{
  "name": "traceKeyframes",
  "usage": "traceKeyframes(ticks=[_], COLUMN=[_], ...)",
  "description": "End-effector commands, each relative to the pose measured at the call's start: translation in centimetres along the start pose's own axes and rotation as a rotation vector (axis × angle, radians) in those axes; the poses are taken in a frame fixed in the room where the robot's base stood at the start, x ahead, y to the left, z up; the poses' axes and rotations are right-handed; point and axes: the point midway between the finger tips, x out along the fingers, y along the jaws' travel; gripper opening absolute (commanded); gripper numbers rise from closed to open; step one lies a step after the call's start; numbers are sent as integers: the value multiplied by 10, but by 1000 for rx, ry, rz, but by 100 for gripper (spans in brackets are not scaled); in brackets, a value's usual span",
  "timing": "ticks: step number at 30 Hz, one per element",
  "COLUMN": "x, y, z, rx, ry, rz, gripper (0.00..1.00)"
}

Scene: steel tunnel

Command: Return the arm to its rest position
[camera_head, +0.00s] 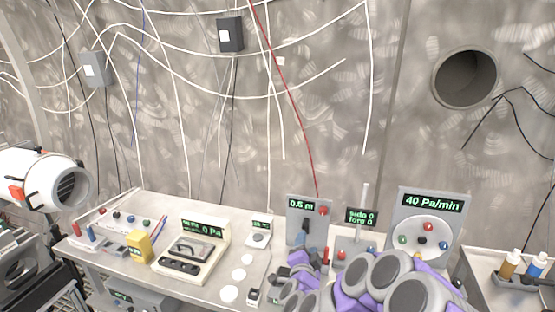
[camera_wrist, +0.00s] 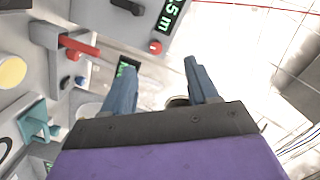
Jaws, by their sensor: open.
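My arm (camera_head: 385,280), purple and grey, shows at the bottom of the head view, folded low in front of the bench. It hides part of the bench's right half. In the wrist view my gripper (camera_wrist: 160,66) has two blue-grey fingers spread apart with nothing held between them. Beyond the fingers are a panel with a green "5 m" display (camera_wrist: 170,14) and a red knob (camera_wrist: 155,47). A red lever (camera_wrist: 80,46) is to the left of the fingers, apart from them.
The bench (camera_head: 150,205) carries a 0 Pa device (camera_head: 190,250), a yellow box (camera_head: 138,246), a 0.5 m panel (camera_head: 303,222) and a 40 Pa/min panel (camera_head: 430,225). Bottles (camera_head: 510,264) stand at the right. A white cylinder (camera_head: 45,180) is at the left. Cables hang on the wall.

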Motion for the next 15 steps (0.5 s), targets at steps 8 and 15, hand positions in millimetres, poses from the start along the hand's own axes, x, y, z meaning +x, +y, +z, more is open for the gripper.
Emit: traceKeyframes(ticks=[8,15], x=[-46,-118], y=[-57,-68], z=[37,50], rx=[-146,-354], ry=[-401,-726], rz=[-34,-16], gripper=[59,59])
